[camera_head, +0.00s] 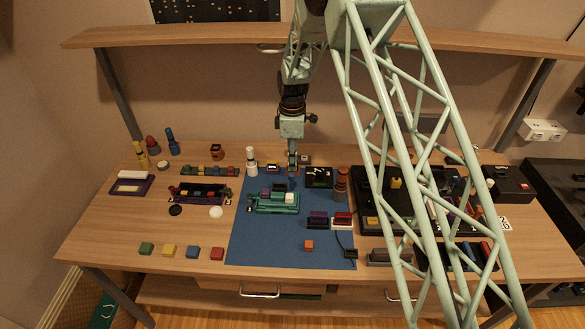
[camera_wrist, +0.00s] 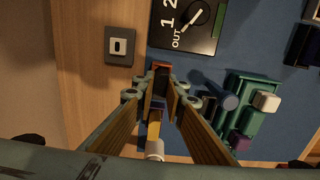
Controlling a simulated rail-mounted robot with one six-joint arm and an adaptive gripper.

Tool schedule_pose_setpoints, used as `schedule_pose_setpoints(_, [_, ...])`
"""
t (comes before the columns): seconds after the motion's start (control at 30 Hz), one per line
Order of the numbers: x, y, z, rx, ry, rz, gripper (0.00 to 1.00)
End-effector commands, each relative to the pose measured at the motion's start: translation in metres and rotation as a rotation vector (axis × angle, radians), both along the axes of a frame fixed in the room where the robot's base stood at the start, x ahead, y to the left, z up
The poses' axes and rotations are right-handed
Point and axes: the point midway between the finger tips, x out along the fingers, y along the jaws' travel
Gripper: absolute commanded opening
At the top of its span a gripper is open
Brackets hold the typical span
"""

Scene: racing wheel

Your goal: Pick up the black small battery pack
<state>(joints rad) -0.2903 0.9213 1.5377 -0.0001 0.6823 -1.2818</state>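A small black block (camera_head: 351,253) with a thin dark cable lies at the front right edge of the blue mat; it may be the black small battery pack, but its details are too small to tell. My gripper (camera_head: 292,168) points down at the back of the blue mat, well behind that block. In the wrist view, my gripper (camera_wrist: 160,92) has its fingers a small gap apart. Yellow, blue and dark reddish-brown pieces show in and beyond that gap. I cannot tell whether the fingers touch any of them.
The front left of the blue mat (camera_head: 262,242) is clear.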

Motion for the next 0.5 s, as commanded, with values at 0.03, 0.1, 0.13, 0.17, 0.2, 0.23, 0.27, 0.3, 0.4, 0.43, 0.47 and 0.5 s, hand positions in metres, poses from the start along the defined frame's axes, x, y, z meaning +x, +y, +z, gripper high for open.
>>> schedule_pose_setpoints(0.03, [0.0000, 0.0000, 0.0000, 0.000, 0.000, 0.000, 0.00])
schedule_pose_setpoints(0.1, [0.0000, 0.0000, 0.0001, 0.000, 0.000, 0.000, 0.00])
schedule_pose_setpoints(0.13, [0.0000, 0.0000, 0.0001, 0.000, 0.000, 0.000, 0.00])
schedule_pose_setpoints(0.17, [0.0000, 0.0000, 0.0001, 0.000, 0.000, 0.000, 0.00])
schedule_pose_setpoints(0.2, [0.0000, 0.0000, 0.0001, 0.000, 0.000, 0.000, 0.00])
schedule_pose_setpoints(0.23, [0.0000, 0.0000, 0.0001, 0.000, 0.000, 0.000, 0.00])
schedule_pose_setpoints(0.27, [0.0000, 0.0000, 0.0001, 0.000, 0.000, 0.000, 0.00])
schedule_pose_setpoints(0.3, [0.0000, 0.0000, 0.0003, 0.000, 0.000, 0.000, 0.00])
schedule_pose_setpoints(0.4, [0.0001, 0.0000, 0.0016, 0.000, 0.000, 0.000, 0.00])
schedule_pose_setpoints(0.43, [0.0002, 0.0000, 0.0022, 0.000, 0.000, 0.000, 0.00])
schedule_pose_setpoints(0.47, [0.0002, 0.0001, 0.0031, 0.000, 0.000, 0.000, 0.00])
schedule_pose_setpoints(0.5, [0.0003, 0.0001, 0.0045, 0.000, -0.001, 0.000, 0.00])
